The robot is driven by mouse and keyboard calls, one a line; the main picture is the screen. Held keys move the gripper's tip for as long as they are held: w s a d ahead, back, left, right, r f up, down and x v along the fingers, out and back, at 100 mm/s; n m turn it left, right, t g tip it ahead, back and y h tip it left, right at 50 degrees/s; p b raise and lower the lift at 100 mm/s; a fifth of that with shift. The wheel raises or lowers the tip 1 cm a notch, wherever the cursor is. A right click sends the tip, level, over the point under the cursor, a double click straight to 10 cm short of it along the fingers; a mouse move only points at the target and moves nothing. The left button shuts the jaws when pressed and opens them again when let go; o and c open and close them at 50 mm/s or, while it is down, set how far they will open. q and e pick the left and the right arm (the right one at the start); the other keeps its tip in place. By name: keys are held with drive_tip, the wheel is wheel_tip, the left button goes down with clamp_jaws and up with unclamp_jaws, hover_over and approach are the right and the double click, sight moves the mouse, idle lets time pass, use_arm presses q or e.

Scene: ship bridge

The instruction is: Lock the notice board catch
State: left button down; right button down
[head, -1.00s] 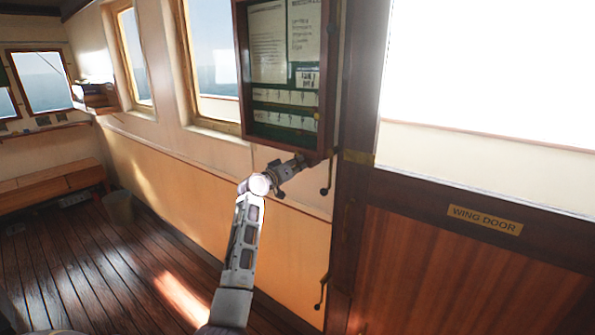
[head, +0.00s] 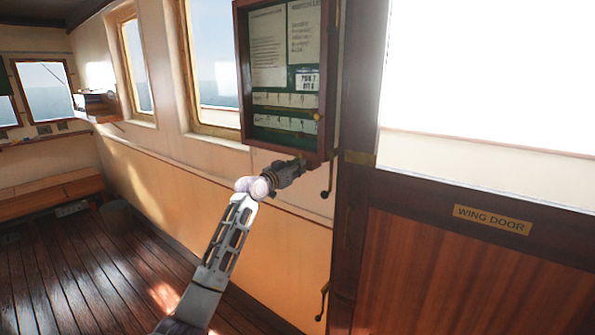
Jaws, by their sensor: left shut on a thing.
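The notice board (head: 328,75) is a dark red-brown wooden case on the wall, with papers on a green backing. A small brass-coloured knob (head: 318,117) shows at the lower right of its front. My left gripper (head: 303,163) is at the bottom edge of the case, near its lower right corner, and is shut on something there. The fingertips and the thing between them are too small and dark to make out, so I cannot tell the catch's position. My right gripper is not in view.
The wing door (head: 450,270) with its brass sign (head: 492,220) stands close on the right. Dark hooked handles (head: 328,180) hang beside the door frame. A wooden bench (head: 50,193) and a bin (head: 116,217) are far left. The plank floor (head: 70,270) is clear.

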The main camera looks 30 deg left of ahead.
use_arm(q)
drive_tip(key=c, duration=1.7)
unclamp_jaws()
drive_tip(key=shift+o, duration=0.2)
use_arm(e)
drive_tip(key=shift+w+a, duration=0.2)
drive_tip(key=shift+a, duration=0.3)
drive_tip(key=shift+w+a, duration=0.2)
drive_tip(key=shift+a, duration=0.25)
